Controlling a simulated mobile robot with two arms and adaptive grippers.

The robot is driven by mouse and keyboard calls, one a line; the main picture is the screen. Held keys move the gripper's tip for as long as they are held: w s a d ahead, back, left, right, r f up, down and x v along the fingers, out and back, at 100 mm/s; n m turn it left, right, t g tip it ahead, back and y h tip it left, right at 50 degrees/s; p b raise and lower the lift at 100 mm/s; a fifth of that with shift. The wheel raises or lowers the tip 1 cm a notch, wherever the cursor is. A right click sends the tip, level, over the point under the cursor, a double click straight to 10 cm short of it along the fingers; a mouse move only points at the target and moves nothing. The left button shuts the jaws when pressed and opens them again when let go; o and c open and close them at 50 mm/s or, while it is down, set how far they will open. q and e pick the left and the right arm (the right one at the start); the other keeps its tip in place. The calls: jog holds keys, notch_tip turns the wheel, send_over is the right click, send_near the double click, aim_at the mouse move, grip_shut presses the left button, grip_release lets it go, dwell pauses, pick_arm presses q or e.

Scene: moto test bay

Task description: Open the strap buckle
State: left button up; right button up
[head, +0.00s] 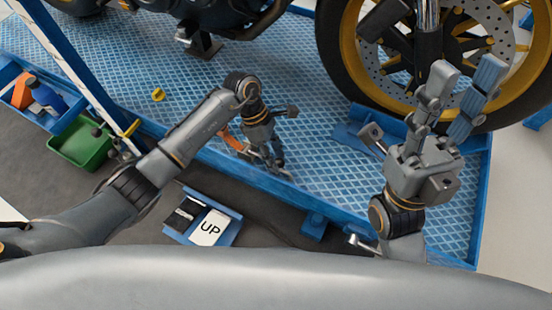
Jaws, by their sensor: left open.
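An orange curved piece (231,139), possibly part of the strap, shows on the blue platform just left of my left gripper. The gripper hides part of it, and I cannot make out the buckle itself. My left gripper (268,166) points down at the platform's near edge, close beside the orange piece. It is open, and I cannot tell whether it touches the piece. My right gripper (465,72) is raised in front of the motorcycle's wheel, fingers up and apart, with nothing between them.
A motorcycle wheel (347,88) with a gold rim stands on the blue ribbed platform (215,70). A small yellow item (158,95) lies there. Left are a green bin (82,143) and a blue tray (57,122) with bottles. A blue tray with an "UP" card (210,228) sits in front.

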pick_arm(q)
jog(key=shift+s+d+f, duration=0.1)
jog(key=shift+d+f, duration=0.05)
jog(key=shift+f, duration=0.25)
jog(key=shift+c, duration=0.2)
grip_shut()
